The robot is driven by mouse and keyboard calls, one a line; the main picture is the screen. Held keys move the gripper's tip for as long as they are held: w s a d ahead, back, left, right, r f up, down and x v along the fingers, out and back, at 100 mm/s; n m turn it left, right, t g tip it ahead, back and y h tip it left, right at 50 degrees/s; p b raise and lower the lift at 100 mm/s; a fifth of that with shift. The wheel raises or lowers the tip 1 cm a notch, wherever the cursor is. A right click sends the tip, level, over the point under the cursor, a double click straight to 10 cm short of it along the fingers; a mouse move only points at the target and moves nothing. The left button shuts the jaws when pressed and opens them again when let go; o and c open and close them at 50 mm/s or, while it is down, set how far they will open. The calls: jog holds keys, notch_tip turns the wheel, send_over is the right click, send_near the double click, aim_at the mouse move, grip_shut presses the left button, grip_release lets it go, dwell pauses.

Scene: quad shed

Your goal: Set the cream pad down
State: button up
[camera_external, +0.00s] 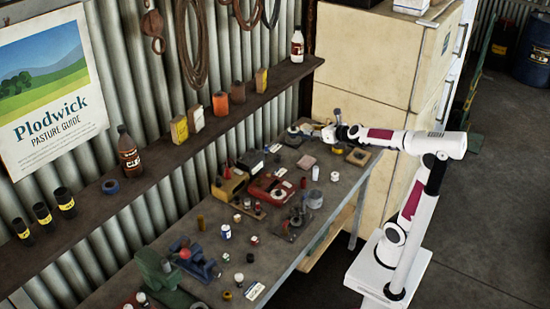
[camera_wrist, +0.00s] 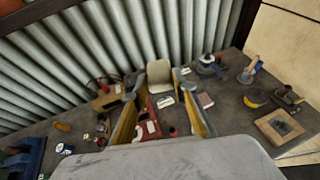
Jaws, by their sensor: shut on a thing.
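My gripper (camera_external: 329,133) is over the far end of the workbench in the external view, reaching in from the right. In the wrist view its two fingers with yellow inner faces run forward, and the cream pad (camera_wrist: 159,74) sits between their tips. The gripper is shut on the pad. The pad appears above the bench, with the corrugated wall behind it. In the external view the pad is too small to make out clearly at the gripper.
The workbench (camera_external: 190,226) is crowded with small items. A red tray (camera_external: 269,188), a yellow box (camera_external: 229,184), a pink pad (camera_external: 306,162) and a wooden square (camera_external: 358,156) lie near the gripper's end. A shelf (camera_external: 160,164) with bottles and tins runs along the wall.

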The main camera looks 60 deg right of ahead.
jog(key=s+a+r+n+y, duration=0.2)
jog(key=a+r+y, duration=0.1)
jog(key=a+r, duration=0.3)
jog(key=shift+s+r+n, duration=0.25)
jog(key=shift+r+n, duration=0.15)
jog(key=shift+r, duration=0.05)
dwell(0.4)
jog(key=s+d+m+g+h, duration=0.1)
jog(key=s+d+m+h, duration=0.3)
jog(key=d, duration=0.8)
jog(key=s+d+m+g+h, duration=0.1)
jog(key=s+d+m+h, duration=0.3)
jog(key=d, duration=0.9)
jog(key=s, duration=0.3)
jog(key=shift+s+g, duration=0.4)
jog(key=shift+w+f, duration=0.1)
jog(key=shift+f, duration=0.05)
